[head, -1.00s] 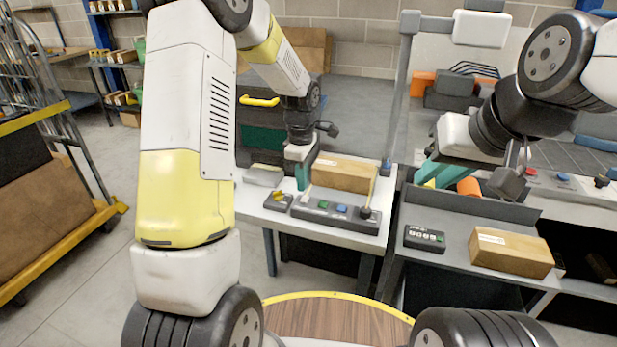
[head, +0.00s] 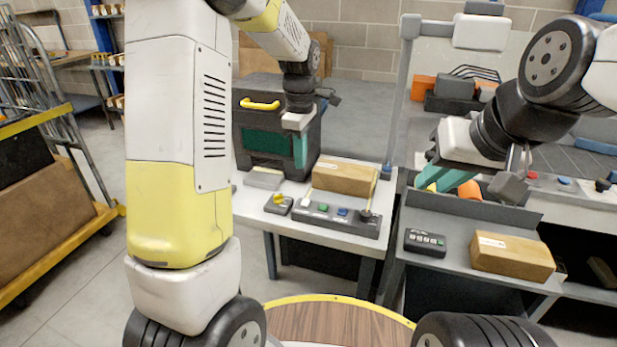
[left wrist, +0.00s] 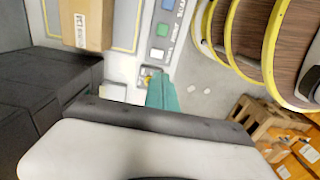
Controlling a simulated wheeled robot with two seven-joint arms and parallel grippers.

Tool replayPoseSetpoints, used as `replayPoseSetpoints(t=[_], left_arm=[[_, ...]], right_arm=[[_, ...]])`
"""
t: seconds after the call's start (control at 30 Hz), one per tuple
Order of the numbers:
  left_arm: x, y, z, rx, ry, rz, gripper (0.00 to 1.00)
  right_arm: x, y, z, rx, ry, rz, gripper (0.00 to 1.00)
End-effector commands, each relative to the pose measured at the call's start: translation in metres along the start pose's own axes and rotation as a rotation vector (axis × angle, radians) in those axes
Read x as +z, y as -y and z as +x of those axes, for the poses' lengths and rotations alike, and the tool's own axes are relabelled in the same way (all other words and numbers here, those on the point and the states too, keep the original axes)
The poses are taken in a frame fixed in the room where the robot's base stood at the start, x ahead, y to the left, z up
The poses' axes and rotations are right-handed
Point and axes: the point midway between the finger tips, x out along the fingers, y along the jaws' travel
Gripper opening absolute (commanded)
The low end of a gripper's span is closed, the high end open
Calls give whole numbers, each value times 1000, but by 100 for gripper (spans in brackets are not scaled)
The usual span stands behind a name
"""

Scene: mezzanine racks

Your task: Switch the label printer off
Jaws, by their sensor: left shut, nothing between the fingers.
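A dark machine (head: 270,118) with a green front panel and yellow handle stands on the left bench; I cannot tell whether it is the label printer. In front of it is a small dark switch box (head: 272,207) with a yellow knob (head: 279,198). The knob also shows in the left wrist view (left wrist: 147,78); its setting is unclear. My left gripper (head: 300,152) is shut and empty, above the bench behind the switch box. In the left wrist view its teal fingers (left wrist: 161,92) overlap the view beside the knob. My right gripper (head: 444,180) appears open over the right bench.
A control panel (head: 335,217) with levers and green and blue buttons lies right of the switch box, before a carton (head: 345,177). The right bench holds a dark keypad (head: 425,242) and another carton (head: 512,255). A loaded trolley (head: 55,225) stands far left.

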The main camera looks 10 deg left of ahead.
Motion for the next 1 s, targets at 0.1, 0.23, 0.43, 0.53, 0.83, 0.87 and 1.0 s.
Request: replayPoseSetpoints(t=[0.1,0.23,0.43,0.53,0.83,0.87,1.0], left_arm=[[1,4,-16,5,4,1,0],[0,5,-20,4,7,0,0],[0,5,-20,4,7,-1,0],[0,5,-17,3,7,-1,0],[0,6,31,-3,6,0,0],[0,6,37,-3,6,-1,0],[0,6,68,-3,6,-1,0]], right_arm=[[0,0,0,0,0,0,23],[0,0,0,0,0,0,23],[0,0,0,0,0,0,23],[0,0,0,0,0,0,23],[0,0,0,0,0,0,23],[0,0,0,0,0,0,23],[0,0,0,0,0,0,23]])
